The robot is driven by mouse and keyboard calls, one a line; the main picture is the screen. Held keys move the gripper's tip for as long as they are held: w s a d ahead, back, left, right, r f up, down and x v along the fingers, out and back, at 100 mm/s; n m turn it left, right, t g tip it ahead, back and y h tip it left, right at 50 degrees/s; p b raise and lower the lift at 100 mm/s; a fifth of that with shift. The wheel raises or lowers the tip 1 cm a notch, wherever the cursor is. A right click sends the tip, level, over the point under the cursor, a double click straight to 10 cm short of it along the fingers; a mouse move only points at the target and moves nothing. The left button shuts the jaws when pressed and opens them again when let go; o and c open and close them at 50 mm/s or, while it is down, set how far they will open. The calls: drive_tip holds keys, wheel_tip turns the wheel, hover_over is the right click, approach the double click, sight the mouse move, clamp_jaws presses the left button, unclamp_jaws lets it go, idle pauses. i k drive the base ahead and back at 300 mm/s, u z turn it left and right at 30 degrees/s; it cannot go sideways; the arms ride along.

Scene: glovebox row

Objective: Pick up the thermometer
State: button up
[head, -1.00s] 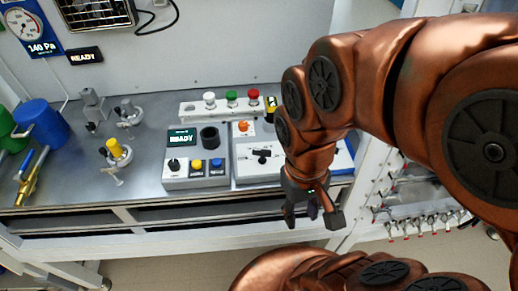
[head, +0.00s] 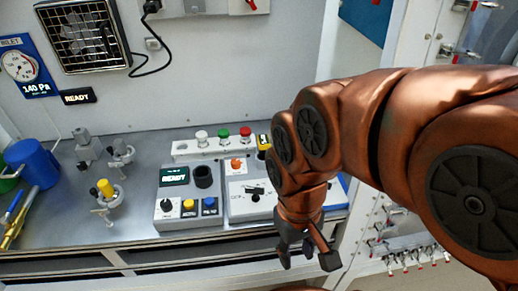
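I cannot make out a thermometer in the head view; my arm hides part of the bench's right end. My gripper (head: 306,260) hangs fingers down in front of the bench's front edge, at the right. Its fingers are apart, and I see nothing held between them.
The grey bench (head: 75,218) carries a READY control box (head: 177,200), a grey switch panel (head: 251,205), a button strip (head: 184,149), valve fittings (head: 104,188) and a blue cylinder (head: 35,163). A pressure gauge (head: 20,66) hangs on the wall. Bare bench lies between fittings and control box.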

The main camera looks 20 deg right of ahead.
sight(263, 141)
drive_tip(key=z, duration=2)
drive_tip(key=k, duration=1.55)
drive_tip(key=u, duration=2.15)
